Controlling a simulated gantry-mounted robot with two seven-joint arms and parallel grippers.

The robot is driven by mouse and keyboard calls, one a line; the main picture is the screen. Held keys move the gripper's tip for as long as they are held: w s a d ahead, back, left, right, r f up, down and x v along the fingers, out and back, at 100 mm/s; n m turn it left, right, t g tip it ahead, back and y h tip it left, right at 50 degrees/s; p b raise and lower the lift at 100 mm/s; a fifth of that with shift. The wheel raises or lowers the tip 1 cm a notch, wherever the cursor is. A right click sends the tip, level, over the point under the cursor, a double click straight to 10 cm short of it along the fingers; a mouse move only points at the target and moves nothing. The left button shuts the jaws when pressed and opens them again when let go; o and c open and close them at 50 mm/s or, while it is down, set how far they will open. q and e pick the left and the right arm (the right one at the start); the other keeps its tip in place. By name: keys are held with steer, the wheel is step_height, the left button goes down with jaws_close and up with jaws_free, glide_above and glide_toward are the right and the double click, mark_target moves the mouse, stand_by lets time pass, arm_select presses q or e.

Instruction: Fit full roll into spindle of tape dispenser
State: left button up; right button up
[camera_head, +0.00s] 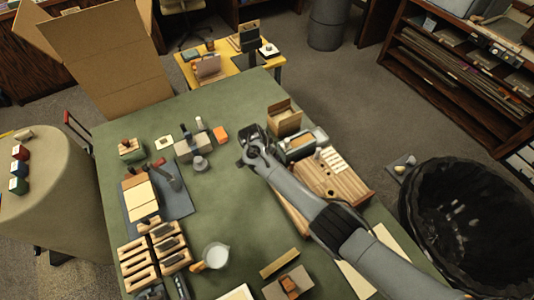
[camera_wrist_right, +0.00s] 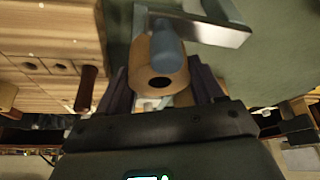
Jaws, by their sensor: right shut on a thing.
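My right gripper (camera_wrist_right: 162,88) is shut on a tan-brown roll (camera_wrist_right: 146,76) with a dark hole in its end, held between the two dark fingers. A blue-grey rounded cylinder (camera_wrist_right: 166,42) overlaps the roll's upper part; I cannot tell whether it touches the roll. A pale metal bracket-like piece (camera_wrist_right: 222,36) lies just beyond, perhaps part of the dispenser. In the head view my right gripper (camera_head: 252,146) is over the green table, beside a grey metallic box-like object (camera_head: 302,142). The roll cannot be made out there. My left gripper is not in view.
A wooden block (camera_head: 335,180) with slots stands right of the gripper, and an open cardboard box (camera_head: 284,118) behind it. Small blocks and a grey post (camera_head: 200,163) stand to the left. A white cup (camera_head: 216,256) is near the front. The table's middle is clear.

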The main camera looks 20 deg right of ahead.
steer(key=shift+f+b, duration=0.9)
steer(key=shift+f, duration=0.25)
stand_by(0.4)
steer(key=shift+p, duration=0.35)
stand_by(0.7)
steer(key=shift+f, duration=0.1)
stand_by(0.6)
steer(key=shift+r, duration=0.25)
stand_by(0.8)
steer(key=shift+r+p, duration=0.1)
steer(key=shift+p, duration=0.25)
stand_by(0.6)
steer(key=shift+f+b, duration=0.35)
steer(key=shift+f, duration=0.05)
stand_by(0.7)
